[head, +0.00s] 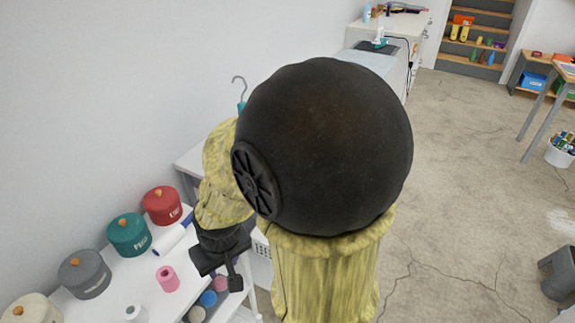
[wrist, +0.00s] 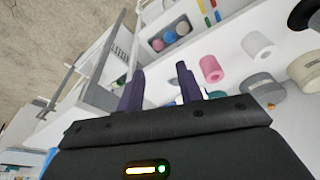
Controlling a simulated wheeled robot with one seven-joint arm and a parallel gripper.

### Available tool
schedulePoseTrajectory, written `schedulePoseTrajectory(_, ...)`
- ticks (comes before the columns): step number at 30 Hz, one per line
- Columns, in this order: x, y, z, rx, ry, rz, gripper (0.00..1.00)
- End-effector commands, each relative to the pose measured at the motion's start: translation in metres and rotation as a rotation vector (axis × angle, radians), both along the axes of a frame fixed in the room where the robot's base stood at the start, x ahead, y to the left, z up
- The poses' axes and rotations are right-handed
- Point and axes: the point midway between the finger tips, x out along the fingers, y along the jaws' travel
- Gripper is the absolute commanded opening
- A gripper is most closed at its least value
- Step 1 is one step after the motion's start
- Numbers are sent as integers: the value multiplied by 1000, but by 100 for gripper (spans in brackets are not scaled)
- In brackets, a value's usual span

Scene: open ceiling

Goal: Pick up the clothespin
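I cannot make out a clothespin for certain in either view. Some small narrow coloured pieces (wrist: 210,12) show at the top of the wrist view, too small to identify. My gripper (wrist: 160,67) has its two dark fingers well apart with nothing between them. In the head view my gripper (head: 220,270) hangs over the right edge of the white table (head: 118,272), close to the round coloured items. My own dark round arm joint hides much of the middle of the head view.
On the table stand a red pot (head: 162,204), a teal pot (head: 128,234), a grey pot (head: 84,274), a pink spool (head: 167,279), a white spool (wrist: 257,45) and a lint roller (head: 172,238). Coloured round items (head: 208,298) lie in a compartment. Open floor (head: 450,200) is to the right.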

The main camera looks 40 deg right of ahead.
Motion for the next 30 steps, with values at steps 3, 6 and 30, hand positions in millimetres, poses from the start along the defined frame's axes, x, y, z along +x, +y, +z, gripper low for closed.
schedulePoseTrajectory(3, 0, 0, 0, 0, 0, 0, 36)
schedulePoseTrajectory(6, 0, 0, 0, 0, 0, 0, 44)
schedulePoseTrajectory(30, 62, -101, -78, -232, -187, -833, 47)
